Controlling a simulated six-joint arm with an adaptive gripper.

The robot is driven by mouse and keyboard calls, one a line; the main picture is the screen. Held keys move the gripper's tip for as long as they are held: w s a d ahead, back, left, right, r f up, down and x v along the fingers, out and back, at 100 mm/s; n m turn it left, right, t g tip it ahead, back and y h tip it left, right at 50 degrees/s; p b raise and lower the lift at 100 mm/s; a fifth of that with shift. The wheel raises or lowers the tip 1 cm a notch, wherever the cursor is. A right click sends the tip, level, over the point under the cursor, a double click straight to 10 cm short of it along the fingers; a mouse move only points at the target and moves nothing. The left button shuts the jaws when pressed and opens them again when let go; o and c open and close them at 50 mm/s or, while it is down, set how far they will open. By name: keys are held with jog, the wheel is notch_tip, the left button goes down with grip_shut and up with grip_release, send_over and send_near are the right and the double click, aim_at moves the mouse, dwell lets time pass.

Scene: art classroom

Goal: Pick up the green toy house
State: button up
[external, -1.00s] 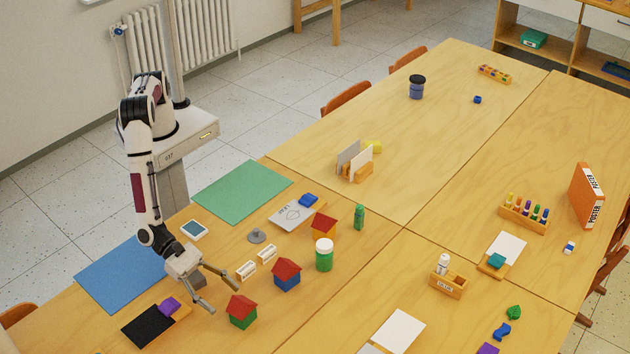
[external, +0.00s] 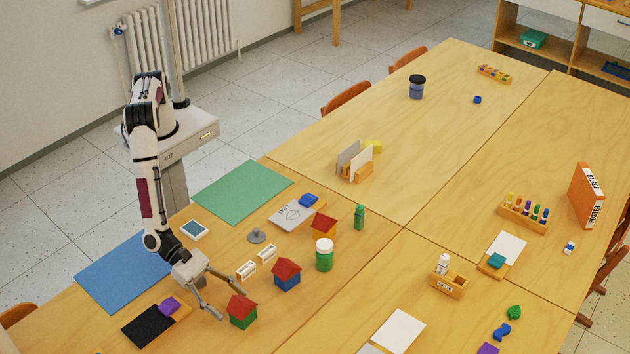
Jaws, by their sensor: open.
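The green toy house (external: 243,317) has green walls and a red roof and stands upright near the front edge of the table. My gripper (external: 232,305) is open, with its two fingers reaching toward the house from the left. One fingertip is at the house's left front side and the other is by its roof at the back. I cannot tell whether either finger touches it. A similar blue toy house (external: 287,279) with a red roof stands behind and to the right of it.
A third red-roofed house (external: 323,225) and a green jar with a white lid (external: 324,256) stand farther back. A black pad (external: 149,327) with a purple piece (external: 169,306) lies to the left. The table right of the house is clear.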

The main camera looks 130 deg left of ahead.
aim_at(241, 313)
jog(key=shift+w, duration=0.1)
jog(key=shift+x, duration=2.5)
jog(key=shift+r, duration=0.15)
jog(key=c, duration=1.2)
